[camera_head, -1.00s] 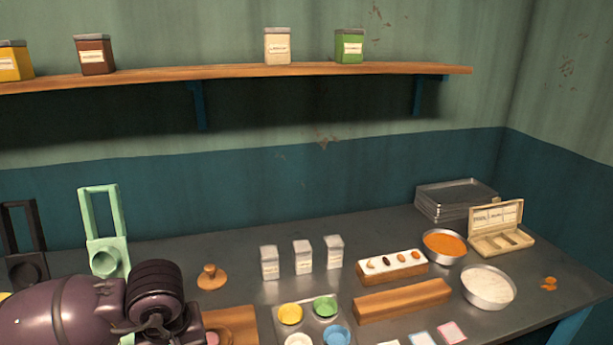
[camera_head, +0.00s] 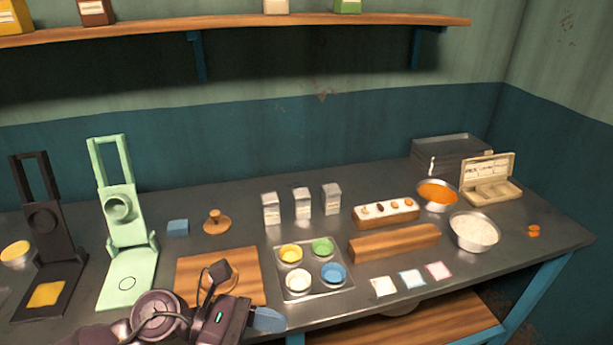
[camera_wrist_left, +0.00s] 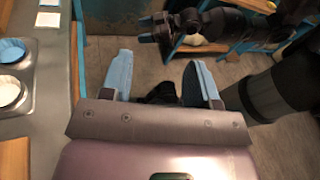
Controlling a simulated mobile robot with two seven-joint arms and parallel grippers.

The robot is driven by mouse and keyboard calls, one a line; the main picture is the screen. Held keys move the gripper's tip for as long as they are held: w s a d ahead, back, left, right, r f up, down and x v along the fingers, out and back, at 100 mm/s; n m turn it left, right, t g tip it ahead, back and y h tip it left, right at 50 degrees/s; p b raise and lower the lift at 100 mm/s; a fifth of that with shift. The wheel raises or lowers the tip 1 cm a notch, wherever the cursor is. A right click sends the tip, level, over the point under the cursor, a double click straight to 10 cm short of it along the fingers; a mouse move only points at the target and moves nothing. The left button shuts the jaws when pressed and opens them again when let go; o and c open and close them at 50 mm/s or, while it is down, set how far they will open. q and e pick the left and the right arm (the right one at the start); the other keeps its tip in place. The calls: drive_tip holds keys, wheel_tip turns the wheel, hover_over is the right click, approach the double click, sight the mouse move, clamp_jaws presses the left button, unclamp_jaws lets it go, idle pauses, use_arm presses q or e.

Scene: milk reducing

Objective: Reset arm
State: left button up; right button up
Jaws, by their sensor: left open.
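My left gripper (camera_wrist_left: 158,75) is open and empty in the left wrist view. Its two blue fingers are apart, with floor beyond them. In the head view, my left gripper (camera_head: 262,320) is low at the table's front edge, in front of the wooden board (camera_head: 190,272); one blue finger shows. My right gripper (camera_wrist_left: 148,30), with blue fingertips, shows small at the top of the left wrist view beside the table; its opening is unclear.
The dark table (camera_head: 365,202) holds a green press (camera_head: 133,250), a black press (camera_head: 52,250), a four-cup tray (camera_head: 313,293), a wooden block (camera_head: 392,243), and bowls of orange (camera_head: 437,193) and white (camera_head: 474,230) powder. A shelf (camera_head: 270,19) runs above.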

use_arm(q)
drive_tip(key=w+a+f+n+t+y, duration=0.1)
drive_tip(key=w+a+n+t+y, duration=0.3)
drive_tip(key=n+t, duration=0.75)
drive_tip(key=w+a+f+n+t+h, duration=0.1)
drive_tip(key=w+a+n+t, duration=0.35)
drive_tip(key=n, duration=1.25)
drive_tip(key=s+a+f+n+g+y, duration=0.1)
drive_tip(key=s+a+f+n+y, duration=0.5)
drive_tip(key=f+n, duration=0.4)
drive_tip(key=s+a+f+n+g+y, duration=0.1)
drive_tip(key=s+a+f+n+y, duration=0.5)
drive_tip(key=f+n, duration=0.4)
drive_tip(key=a+n+y, duration=0.1)
drive_tip(key=n, duration=0.3)
drive_tip(key=shift+a+f+g, duration=0.3)
drive_tip(key=shift+f+g, duration=0.1)
drive_tip(key=shift+s, duration=0.1)
